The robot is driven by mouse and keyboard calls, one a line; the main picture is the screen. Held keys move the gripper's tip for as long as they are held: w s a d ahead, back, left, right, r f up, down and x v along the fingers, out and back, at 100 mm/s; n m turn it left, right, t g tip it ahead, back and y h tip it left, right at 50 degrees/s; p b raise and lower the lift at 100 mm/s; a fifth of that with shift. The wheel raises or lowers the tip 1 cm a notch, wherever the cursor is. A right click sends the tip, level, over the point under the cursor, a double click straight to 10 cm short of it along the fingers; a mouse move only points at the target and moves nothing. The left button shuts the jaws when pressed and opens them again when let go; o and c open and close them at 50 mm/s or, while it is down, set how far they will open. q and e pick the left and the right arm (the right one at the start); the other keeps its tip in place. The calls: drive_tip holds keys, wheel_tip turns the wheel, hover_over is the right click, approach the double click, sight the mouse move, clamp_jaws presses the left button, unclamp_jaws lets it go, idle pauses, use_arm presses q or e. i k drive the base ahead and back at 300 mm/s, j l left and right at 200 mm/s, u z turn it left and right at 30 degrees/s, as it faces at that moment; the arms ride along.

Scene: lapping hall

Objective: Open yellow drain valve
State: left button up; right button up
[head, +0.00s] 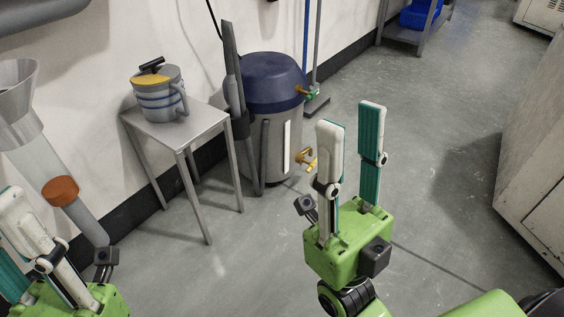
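The yellow drain valve (305,157) sticks out low on the right side of a grey tank (284,150) with a dark blue lid. My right gripper (351,116) is open and empty, fingers pointing up in the picture. Its left finger appears just right of the valve, with a small gap in the picture; I cannot tell the true distance. My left gripper (8,225) is at the lower left edge, partly cut off. Its fingers stand apart with nothing seen between them, far from the valve.
A small metal table (203,123) left of the tank holds a grey pitcher (160,93). A grey funnel-topped pipe (50,166) is at left. A pale cabinet (540,165) stands at right. Floor between is clear.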

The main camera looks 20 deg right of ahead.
sight(312, 164)
drive_tip(key=i+l+u, duration=0.3)
drive_tip(key=l+u, duration=0.15)
drive_tip(key=l, duration=0.15)
drive_tip(key=i+l+u, duration=0.2)
drive_tip(key=l+u, duration=0.25)
drive_tip(key=l, duration=0.2)
